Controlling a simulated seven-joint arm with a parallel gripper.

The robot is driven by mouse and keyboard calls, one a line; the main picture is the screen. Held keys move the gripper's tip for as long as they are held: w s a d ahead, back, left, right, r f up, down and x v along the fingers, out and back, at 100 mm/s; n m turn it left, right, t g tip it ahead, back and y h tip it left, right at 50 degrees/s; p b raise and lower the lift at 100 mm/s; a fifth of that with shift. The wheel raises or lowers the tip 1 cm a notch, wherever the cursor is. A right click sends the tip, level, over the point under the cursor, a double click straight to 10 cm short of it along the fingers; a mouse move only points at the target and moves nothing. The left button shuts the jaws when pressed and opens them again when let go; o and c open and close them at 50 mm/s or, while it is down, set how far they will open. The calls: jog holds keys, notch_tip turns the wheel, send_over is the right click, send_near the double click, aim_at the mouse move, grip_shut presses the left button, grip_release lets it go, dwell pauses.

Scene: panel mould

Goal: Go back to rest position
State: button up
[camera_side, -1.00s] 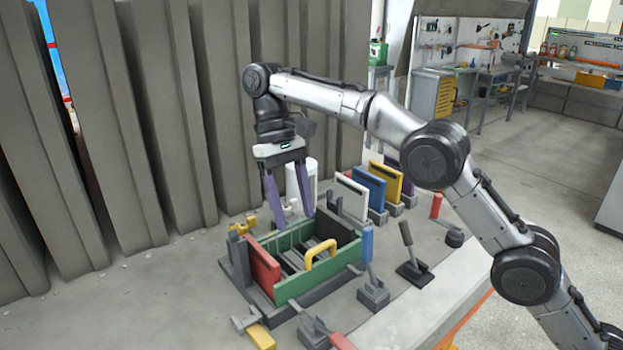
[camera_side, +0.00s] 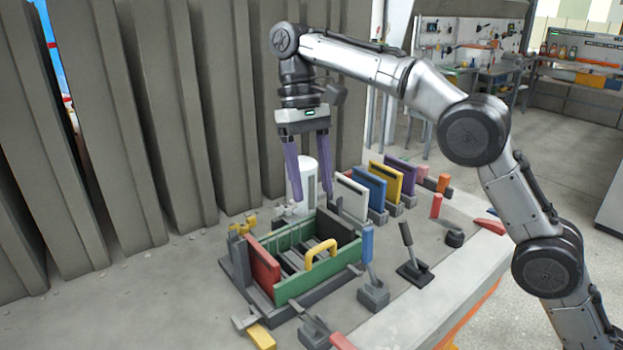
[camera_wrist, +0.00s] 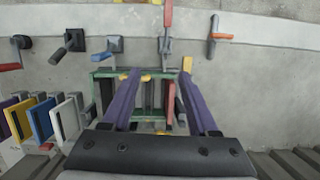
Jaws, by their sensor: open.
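My gripper (camera_side: 309,198) has two purple fingers spread apart with nothing between them. In the side view it hangs above and behind the panel mould, in front of a white cylinder (camera_side: 302,178). The mould is a box with a green front wall (camera_side: 318,276), a red panel (camera_side: 264,266) at its left end and a yellow handle (camera_side: 321,258). In the wrist view the fingers (camera_wrist: 160,78) point toward the mould, and its green frame (camera_wrist: 103,73) shows between and beside them. The fingers hide parts of the mould.
White (camera_side: 349,197), blue (camera_side: 369,188), yellow (camera_side: 385,180) and purple (camera_side: 401,171) panels stand in holders behind right. Toggle clamps, one with a blue handle (camera_side: 367,244) and one with a black handle (camera_side: 406,233), surround the mould. Tall grey slabs (camera_side: 120,130) stand behind left.

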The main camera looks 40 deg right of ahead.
jog(key=s+d+r+t, duration=0.2)
jog(key=s+d+r, duration=0.4)
jog(key=s+r, duration=0.3)
jog(key=s+d+r+m+t, duration=0.15)
jog(key=s+d, duration=0.25)
jog(key=s, duration=0.4)
jog(key=s+d+f+n+t, duration=0.1)
jog(key=s+d+f+t, duration=0.1)
jog(key=s+f, duration=0.3)
jog(key=s+d+f+n+t, duration=0.1)
jog(key=s+f, duration=0.5)
jog(key=f, duration=0.7)
jog(key=shift+s+d+t+h, duration=0.15)
jog(key=shift+d+t+h, duration=0.15)
jog(key=shift+d+t, duration=0.7)
